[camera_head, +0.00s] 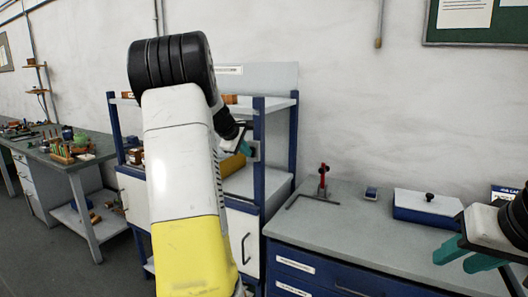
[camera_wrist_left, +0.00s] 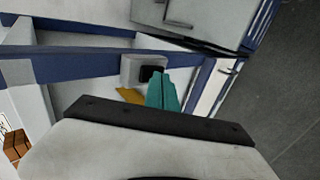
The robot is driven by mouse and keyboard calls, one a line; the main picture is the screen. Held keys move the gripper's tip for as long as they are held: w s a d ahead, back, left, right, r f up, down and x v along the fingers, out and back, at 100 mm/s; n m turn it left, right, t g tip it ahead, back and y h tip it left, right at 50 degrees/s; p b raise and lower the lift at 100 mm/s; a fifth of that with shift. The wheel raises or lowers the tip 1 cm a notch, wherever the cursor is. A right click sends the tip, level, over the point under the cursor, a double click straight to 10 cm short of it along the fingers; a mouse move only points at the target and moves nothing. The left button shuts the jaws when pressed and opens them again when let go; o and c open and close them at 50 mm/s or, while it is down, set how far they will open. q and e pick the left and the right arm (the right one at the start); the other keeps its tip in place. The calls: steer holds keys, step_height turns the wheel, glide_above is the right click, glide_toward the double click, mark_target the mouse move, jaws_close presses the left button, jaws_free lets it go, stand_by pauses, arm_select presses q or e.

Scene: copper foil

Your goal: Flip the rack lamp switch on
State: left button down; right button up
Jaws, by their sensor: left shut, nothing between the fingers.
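The rack lamp switch is a small grey box with a black rocker (camera_wrist_left: 150,74), fixed to a blue post of the rack (camera_head: 291,150). In the head view the switch box (camera_head: 254,150) shows just right of my left gripper (camera_head: 246,148). That gripper's teal fingers are shut and empty. In the left wrist view the fingertips (camera_wrist_left: 170,76) are right beside the rocker; I cannot tell if they touch it. The rocker's on or off position is not clear. My right gripper (camera_head: 468,256) is open and empty over the right bench.
A yellow object (camera_head: 232,165) lies on the rack's shelf behind my left gripper. The right bench (camera_head: 350,222) holds a red-topped stand (camera_head: 323,180), a small dark block (camera_head: 371,193) and a blue-and-white box (camera_head: 428,207). A cluttered workbench (camera_head: 98,146) stands at left.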

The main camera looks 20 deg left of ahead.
arm_select(q)
steer(key=shift+w+f, duration=0.1)
steer(key=shift+w, duration=0.1)
stand_by(0.3)
steer(key=shift+w+r, duration=0.2)
steer(key=shift+r, duration=0.8)
steer(key=shift+d, duration=0.1)
